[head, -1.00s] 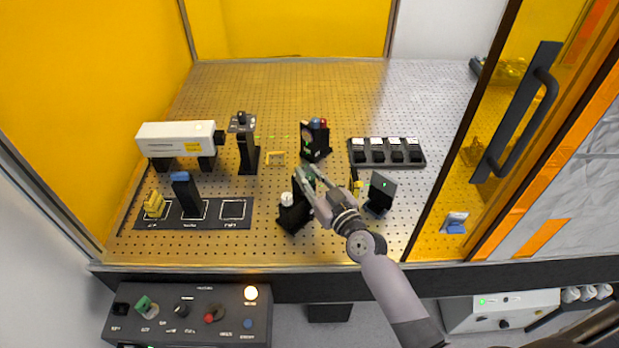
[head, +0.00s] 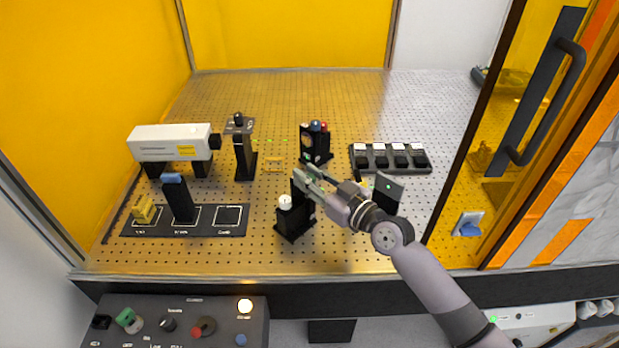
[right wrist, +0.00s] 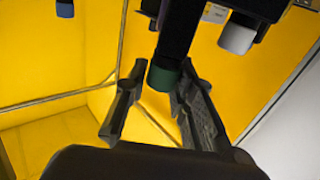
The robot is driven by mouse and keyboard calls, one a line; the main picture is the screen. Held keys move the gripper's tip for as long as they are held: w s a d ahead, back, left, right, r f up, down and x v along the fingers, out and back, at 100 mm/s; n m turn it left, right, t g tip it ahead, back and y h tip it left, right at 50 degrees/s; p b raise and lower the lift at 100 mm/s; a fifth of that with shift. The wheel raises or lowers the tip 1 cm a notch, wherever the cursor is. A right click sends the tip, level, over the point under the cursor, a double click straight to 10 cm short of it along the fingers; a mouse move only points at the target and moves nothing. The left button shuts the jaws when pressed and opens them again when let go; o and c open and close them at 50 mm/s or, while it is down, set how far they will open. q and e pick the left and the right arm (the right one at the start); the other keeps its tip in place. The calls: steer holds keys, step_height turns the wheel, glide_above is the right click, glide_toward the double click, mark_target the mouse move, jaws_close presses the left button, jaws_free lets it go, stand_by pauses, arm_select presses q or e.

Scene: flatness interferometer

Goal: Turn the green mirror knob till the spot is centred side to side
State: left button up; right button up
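The black mirror mount (head: 291,222) stands on the perforated bench, with a white knob (head: 285,202) on it. The green mirror knob (right wrist: 163,78) shows in the right wrist view between the fingers of my right gripper (right wrist: 155,95). The fingers are apart, with a clear gap on the knob's left; the right finger looks closer. In the head view my right gripper (head: 303,176) is at the mount's upper right and hides the green knob. A dark upright screen (head: 388,190) right of the gripper bears a small light spot, not clearly centred or off-centre. My left gripper is out of view.
Behind stands a mount with blue and red knobs (head: 316,145). A tray of several dark blocks (head: 390,158) is right of it. A white laser box (head: 170,142) and a black tray (head: 207,231) are at left. A control panel (head: 180,322) is in front.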

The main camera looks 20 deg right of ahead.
steer(key=o, duration=0.4)
steer(key=shift+f, duration=0.1)
steer(key=shift+s, duration=0.15)
steer(key=v, duration=1.1)
steer(key=shift+s+d, duration=0.2)
steer(key=shift+s, duration=0.15)
